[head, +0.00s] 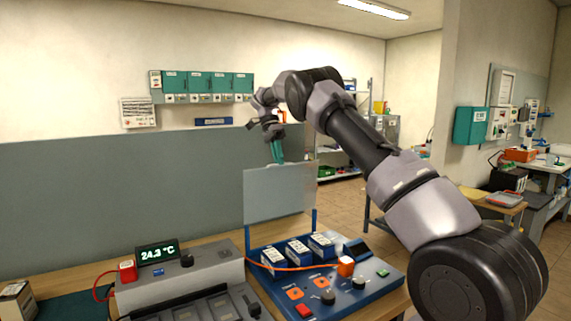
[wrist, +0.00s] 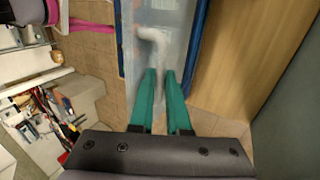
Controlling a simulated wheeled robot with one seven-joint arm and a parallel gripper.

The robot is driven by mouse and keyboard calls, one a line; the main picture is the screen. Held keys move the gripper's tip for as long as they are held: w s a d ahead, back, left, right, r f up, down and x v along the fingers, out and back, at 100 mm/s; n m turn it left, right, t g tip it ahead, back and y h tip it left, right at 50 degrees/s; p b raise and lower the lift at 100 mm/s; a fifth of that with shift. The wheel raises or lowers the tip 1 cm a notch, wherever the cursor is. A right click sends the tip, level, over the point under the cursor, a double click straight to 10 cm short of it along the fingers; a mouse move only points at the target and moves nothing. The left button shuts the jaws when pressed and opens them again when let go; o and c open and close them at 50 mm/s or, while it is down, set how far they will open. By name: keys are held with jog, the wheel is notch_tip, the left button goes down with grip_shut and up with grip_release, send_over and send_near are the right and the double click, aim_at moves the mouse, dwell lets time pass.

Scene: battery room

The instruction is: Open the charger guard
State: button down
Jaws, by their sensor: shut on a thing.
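The charger guard is a clear, greyish panel (head: 280,195) that stands raised and near upright on blue posts at the back of the blue charger (head: 335,285). My gripper (head: 277,158) is at the guard's top edge, with its teal fingers pointing down. In the wrist view, the fingers of my gripper (wrist: 161,72) are close together around a pale bent handle (wrist: 154,36) in front of the clear panel (wrist: 185,30). My gripper is shut on this handle. The fingers partly hide where the handle meets the panel.
A grey unit with a temperature display (head: 157,252) stands to the left. A grey partition (head: 110,190) rises behind the bench.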

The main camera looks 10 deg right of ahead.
jog(key=shift+w+a+f, duration=0.15)
jog(key=shift+w+a, duration=0.05)
jog(key=shift+w, duration=0.25)
jog(key=shift+w+a+f, duration=0.1)
jog(key=shift+w+a, duration=0.05)
jog(key=shift+w, duration=0.3)
jog(key=c, duration=0.9)
grip_release()
